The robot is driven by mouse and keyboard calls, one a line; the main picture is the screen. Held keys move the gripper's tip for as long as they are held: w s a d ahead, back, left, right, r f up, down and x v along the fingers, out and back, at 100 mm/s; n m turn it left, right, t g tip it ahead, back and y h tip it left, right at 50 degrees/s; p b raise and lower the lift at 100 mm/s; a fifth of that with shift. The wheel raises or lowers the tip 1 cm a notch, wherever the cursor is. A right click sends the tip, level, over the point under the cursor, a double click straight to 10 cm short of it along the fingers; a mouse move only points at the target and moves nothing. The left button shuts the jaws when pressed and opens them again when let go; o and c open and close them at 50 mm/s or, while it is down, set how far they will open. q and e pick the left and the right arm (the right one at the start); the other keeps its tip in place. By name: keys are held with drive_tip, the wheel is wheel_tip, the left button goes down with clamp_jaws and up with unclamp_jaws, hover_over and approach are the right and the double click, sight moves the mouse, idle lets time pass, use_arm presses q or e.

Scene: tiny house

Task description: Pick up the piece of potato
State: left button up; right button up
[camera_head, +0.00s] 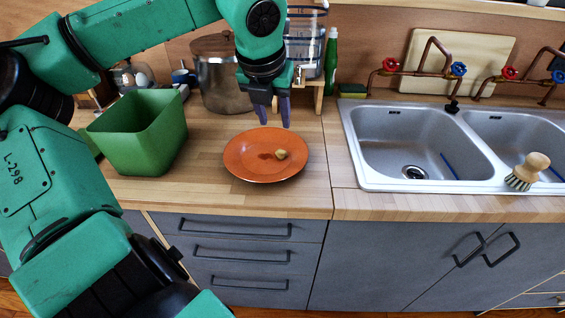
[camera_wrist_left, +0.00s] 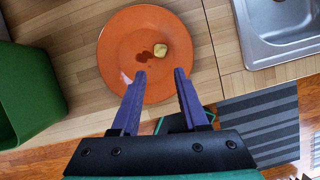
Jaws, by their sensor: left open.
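The piece of potato (camera_head: 281,154) is a small yellowish lump on an orange plate (camera_head: 245,168) on the wooden counter. It also shows in the left wrist view (camera_wrist_left: 160,50), on the plate (camera_wrist_left: 115,50) beside a darker stain. My left gripper (camera_head: 273,118) is open and empty. It points down above the back of the plate, apart from the potato. In the left wrist view, its purple fingers (camera_wrist_left: 160,76) are spread, with the potato beyond their tips. My right gripper is in neither view.
A green bin (camera_head: 137,135) stands left of the plate. A metal pot (camera_head: 218,85) and a glass dispenser (camera_head: 305,45) on a wooden stand are behind. A green bottle (camera_head: 330,55) stands nearby. A double sink (camera_head: 400,145) with a brush (camera_head: 526,172) is to the right.

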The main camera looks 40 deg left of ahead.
sight(281, 150)
use_arm(q)
drive_tip(key=p+x, duration=0.2)
drive_tip(key=x, duration=1)
drive_tip(key=shift+w+f, duration=0.1)
drive_tip(key=shift+f, duration=0.1)
drive_tip(key=shift+w+f, duration=0.1)
drive_tip(key=shift+f, duration=0.05)
clamp_jaws()
